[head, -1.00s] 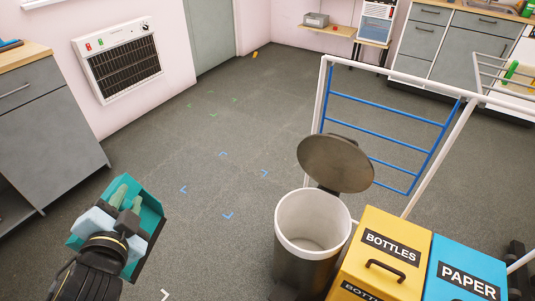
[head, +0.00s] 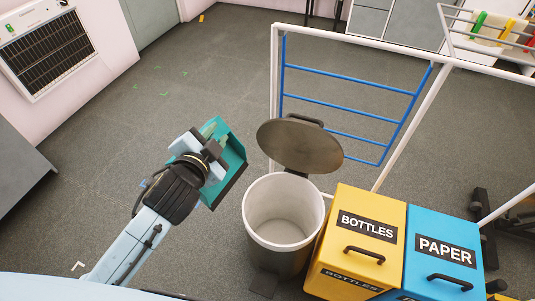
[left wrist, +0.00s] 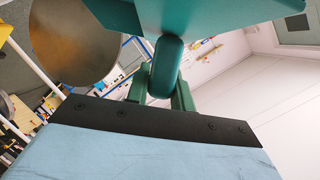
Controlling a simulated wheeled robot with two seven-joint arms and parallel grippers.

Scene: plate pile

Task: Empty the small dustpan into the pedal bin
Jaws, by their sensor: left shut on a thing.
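The small teal dustpan (head: 236,157) is held up in my left gripper (head: 211,143), just left of the pedal bin in the head view. In the left wrist view, the dustpan (left wrist: 210,15) fills the top, and its rounded handle (left wrist: 166,65) sits between the green fingers. I cannot make out what lies in the dustpan. The pedal bin (head: 278,249) stands upright with its round lid (head: 300,146) raised at the back. Its pale inside shows, and I see nothing in it. The dustpan appears beside the bin's opening, not over it. My right gripper is not in view.
A yellow BOTTLES bin (head: 345,272) and a blue PAPER bin (head: 428,285) stand right of the pedal bin. A white frame with blue bars (head: 345,102) rises behind it. A wall heater (head: 45,50) is at upper left. The floor left of the bin is mostly clear.

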